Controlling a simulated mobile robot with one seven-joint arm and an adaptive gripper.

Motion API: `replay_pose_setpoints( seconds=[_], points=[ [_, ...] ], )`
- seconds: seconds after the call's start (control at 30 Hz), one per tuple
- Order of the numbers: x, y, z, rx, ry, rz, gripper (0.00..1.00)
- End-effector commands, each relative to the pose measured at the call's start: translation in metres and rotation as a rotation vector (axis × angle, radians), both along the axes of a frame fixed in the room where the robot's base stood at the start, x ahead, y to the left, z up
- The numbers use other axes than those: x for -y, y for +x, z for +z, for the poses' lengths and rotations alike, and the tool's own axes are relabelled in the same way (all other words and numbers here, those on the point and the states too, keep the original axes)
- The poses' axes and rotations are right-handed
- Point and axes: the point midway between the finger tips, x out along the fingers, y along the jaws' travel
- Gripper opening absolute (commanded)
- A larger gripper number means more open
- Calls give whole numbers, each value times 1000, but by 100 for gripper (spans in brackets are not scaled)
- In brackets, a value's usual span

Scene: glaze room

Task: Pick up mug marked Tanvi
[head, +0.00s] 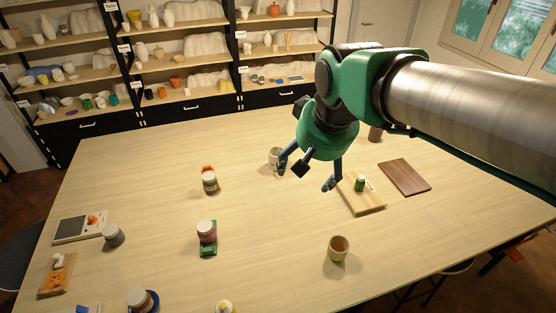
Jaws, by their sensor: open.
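No name can be read on any cup, so I cannot tell which one is marked Tanvi. A pale mug (273,156) stands upright on the table, partly hidden by one finger of my gripper (306,175). A tan cup (338,246) stands upright and open-topped at the front right. A dark brown cup or pot (375,134) shows partly behind my arm. My gripper is open and empty, with its fingers spread and pointing down. It looks to be above the table, between the pale mug and a wooden board; its exact height and distance from the mug are unclear.
The wooden board (370,206) carries a small green jar (360,184); a dark brown board (404,177) lies beside it. Lidded jars (209,182) (206,232) and a grey jar (113,236) stand at left. A scale (80,229) sits near the left edge. The table's centre is clear.

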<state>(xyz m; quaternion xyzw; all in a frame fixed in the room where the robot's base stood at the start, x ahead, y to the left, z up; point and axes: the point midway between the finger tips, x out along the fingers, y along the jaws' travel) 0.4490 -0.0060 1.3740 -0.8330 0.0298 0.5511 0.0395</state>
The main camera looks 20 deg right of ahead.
Motion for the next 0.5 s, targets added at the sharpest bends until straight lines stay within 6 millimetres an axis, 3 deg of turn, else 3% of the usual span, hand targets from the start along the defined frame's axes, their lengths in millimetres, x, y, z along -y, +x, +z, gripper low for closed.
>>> replay_pose_setpoints(
  seconds=[0.2, 0.5],
  points=[
    [4, 52, 14, -38, 13, -36, 81],
    [10, 123, 18, -86, 29, -88, 81]
  ],
)
